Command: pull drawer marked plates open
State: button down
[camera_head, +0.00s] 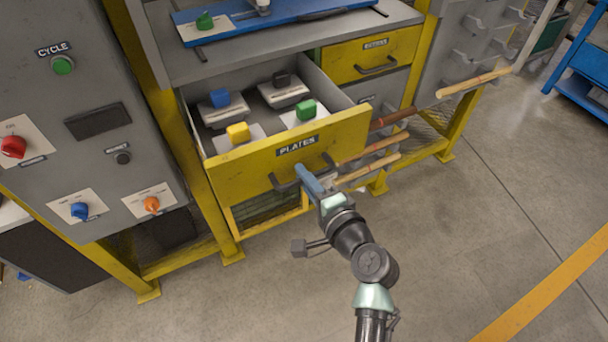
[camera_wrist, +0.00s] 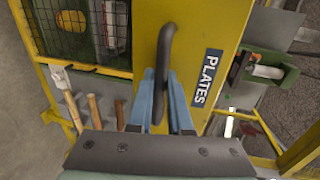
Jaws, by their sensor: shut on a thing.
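The yellow drawer marked PLATES (camera_head: 237,172) stands pulled out from the bench in the head view, with its inside showing. Its front also fills the middle of the wrist view (camera_wrist: 190,40). Inside lie several pale plates with blue, black, yellow and green blocks on them. The dark bar handle (camera_head: 285,185) is on the drawer front below the label; it also shows in the wrist view (camera_wrist: 165,50). My gripper (camera_head: 310,180) is at the handle, with its blue fingers (camera_wrist: 160,105) on either side of the bar, shut on it.
A second yellow drawer (camera_head: 370,55) at the upper right is closed. A grey control panel (camera_head: 80,120) with knobs stands at left. The floor (camera_head: 480,230) at right is clear.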

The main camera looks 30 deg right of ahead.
jog(key=c, duration=0.8)
grip_release()
jog(key=shift+c, duration=0.2)
jog(key=p+v, duration=0.1)
jog(key=v, duration=1.2)
